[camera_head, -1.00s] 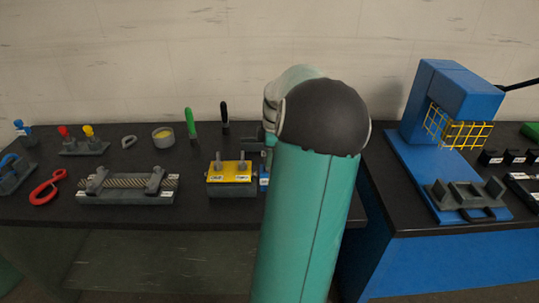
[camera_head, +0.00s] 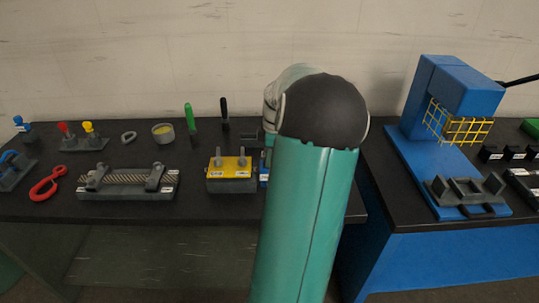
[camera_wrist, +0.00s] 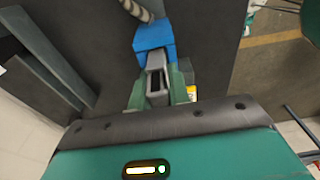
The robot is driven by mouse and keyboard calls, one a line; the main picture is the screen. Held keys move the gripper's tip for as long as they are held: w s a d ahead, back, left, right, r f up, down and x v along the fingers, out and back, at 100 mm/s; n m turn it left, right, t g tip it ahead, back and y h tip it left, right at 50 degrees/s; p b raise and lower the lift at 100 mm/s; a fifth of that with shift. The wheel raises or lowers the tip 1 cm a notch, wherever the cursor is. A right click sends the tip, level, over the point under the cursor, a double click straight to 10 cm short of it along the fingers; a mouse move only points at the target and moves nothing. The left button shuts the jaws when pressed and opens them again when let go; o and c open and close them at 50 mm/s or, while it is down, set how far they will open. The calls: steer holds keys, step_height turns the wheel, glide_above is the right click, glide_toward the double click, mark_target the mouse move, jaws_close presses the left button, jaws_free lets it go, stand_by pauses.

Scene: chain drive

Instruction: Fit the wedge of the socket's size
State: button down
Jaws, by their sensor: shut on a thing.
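My gripper (camera_wrist: 158,89) shows in the wrist view, its two green fingers shut on a grey hollow piece (camera_wrist: 154,62) with a dark slot, possibly the wedge. A blue block (camera_wrist: 154,35), possibly the socket, lies directly beyond it. The two appear to touch, but I cannot tell how far one sits in the other. A twisted rope or chain end (camera_wrist: 137,10) runs up from the blue block. In the head view my arm hides the gripper and most of this; only a thin blue edge (camera_head: 263,175) shows beside the arm.
A yellow-topped block (camera_head: 231,165) with two grey pegs stands left of my arm. A clamped rope rack (camera_head: 128,188), a red hook (camera_head: 47,186), a small cup (camera_head: 163,133) and green (camera_head: 190,118) and black-handled tools (camera_head: 224,112) stand around. A blue press (camera_head: 455,82) stands right.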

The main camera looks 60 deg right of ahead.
steer(key=shift+f, duration=0.2)
steer(key=c, duration=1.2)
jaws_free()
steer(key=shift+c, duration=0.2)
steer(key=shift+f, duration=0.1)
step_height(320, 180, up, 14)
steer(key=s, duration=0.1)
steer(key=shift+s+d, duration=0.25)
steer(key=shift+d, duration=0.15)
